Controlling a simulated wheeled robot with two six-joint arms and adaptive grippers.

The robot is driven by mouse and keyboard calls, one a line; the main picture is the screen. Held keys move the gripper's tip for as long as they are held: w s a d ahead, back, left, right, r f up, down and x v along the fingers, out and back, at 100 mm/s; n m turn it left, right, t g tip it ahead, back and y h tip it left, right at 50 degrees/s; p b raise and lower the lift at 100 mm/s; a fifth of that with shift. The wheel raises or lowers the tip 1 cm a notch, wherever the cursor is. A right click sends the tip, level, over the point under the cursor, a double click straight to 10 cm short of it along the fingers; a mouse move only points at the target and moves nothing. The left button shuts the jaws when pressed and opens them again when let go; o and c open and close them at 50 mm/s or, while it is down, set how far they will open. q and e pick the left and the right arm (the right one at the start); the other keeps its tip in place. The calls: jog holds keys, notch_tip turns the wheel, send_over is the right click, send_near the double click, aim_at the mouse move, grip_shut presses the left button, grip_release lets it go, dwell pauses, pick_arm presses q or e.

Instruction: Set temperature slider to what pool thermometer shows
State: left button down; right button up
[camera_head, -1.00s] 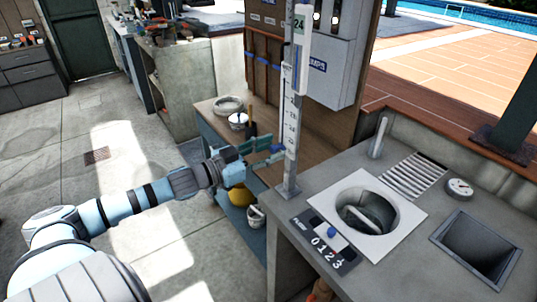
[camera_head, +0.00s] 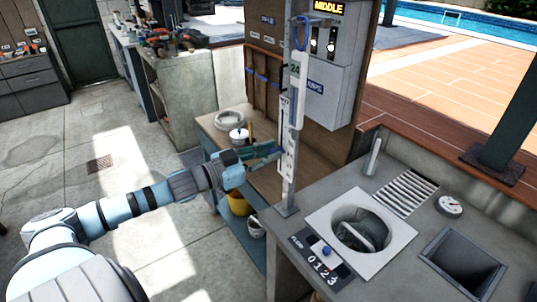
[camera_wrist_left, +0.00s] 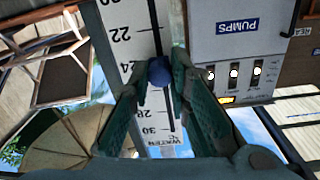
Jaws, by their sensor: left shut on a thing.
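My left gripper (camera_head: 274,152) is shut on the round blue slider knob (camera_wrist_left: 159,71), which sits between its fingertips on the post. The white temperature scale (camera_wrist_left: 131,16) shows 22, 24, 28 and 30, with WATER at one end. The knob appears beside the 24, but it stands in front of the scale, so its exact setting is unclear. In the head view, a white thermometer (camera_head: 302,85) hangs by a blue loop on the upper post. The number 24 shows at its upper part; its finer marks are too small to read. My right gripper is out of view.
A grey pump box (camera_head: 330,85) with a lit MIDDLE sign stands behind the post. A wooden bench (camera_head: 215,130) stands behind my gripper.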

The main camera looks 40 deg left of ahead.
pick_arm(q)
jog(key=c, duration=1.5)
grip_release()
jog(key=shift+b, duration=0.3)
